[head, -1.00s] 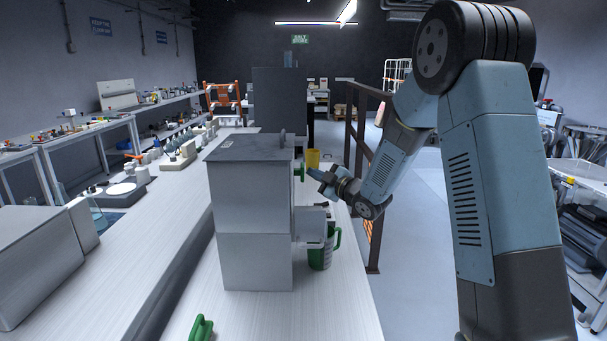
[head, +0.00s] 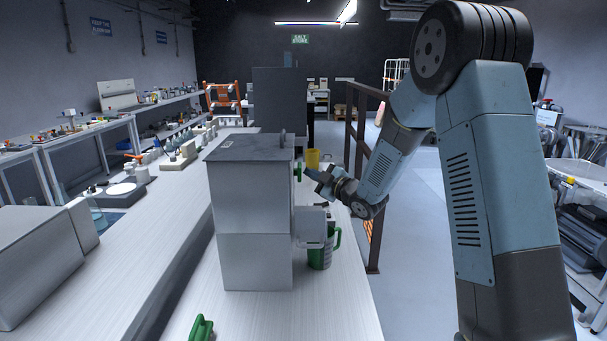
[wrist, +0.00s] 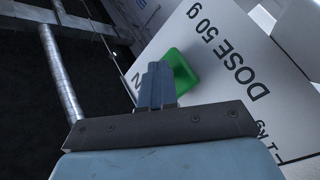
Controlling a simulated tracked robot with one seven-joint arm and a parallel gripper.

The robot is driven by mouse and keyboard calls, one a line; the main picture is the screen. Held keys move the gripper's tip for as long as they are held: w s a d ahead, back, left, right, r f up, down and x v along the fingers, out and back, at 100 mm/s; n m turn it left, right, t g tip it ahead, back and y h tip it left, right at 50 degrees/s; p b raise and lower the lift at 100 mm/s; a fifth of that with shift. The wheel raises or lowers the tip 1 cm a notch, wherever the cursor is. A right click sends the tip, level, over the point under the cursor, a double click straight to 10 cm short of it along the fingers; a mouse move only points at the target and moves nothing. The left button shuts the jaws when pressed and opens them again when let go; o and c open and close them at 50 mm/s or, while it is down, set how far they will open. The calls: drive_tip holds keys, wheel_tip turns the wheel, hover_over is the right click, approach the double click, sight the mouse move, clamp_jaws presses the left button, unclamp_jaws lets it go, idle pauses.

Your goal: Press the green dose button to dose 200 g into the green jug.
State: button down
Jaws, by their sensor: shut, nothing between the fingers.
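The salt hopper (head: 250,205) is a tall grey box on the white bench. The green dose button (head: 298,171) sticks out from its right face, and it also shows in the wrist view (wrist: 182,66) on a white panel lettered "DOSE 50 g". My gripper (head: 308,171) is shut and empty, its tips pointing at the button. In the wrist view my gripper's fingertips (wrist: 158,72) overlap the button's left part; I cannot tell whether they touch it. The green jug (head: 322,256) stands upright under the hopper's spout (head: 310,225), its handle to the right. Its contents are hidden.
A green handle (head: 202,328) shows at the bench's front edge. A dark railing (head: 375,200) runs along the bench's right side. The bench top (head: 340,305) in front of the jug is clear.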

drive_tip(key=shift+a, duration=0.25)
idle(0.3)
drive_tip(key=shift+d, duration=1.35)
drive_tip(key=shift+d, duration=0.15)
drive_tip(key=shift+d, duration=2.35)
drive_tip(key=shift+d, duration=0.15)
idle(0.5)
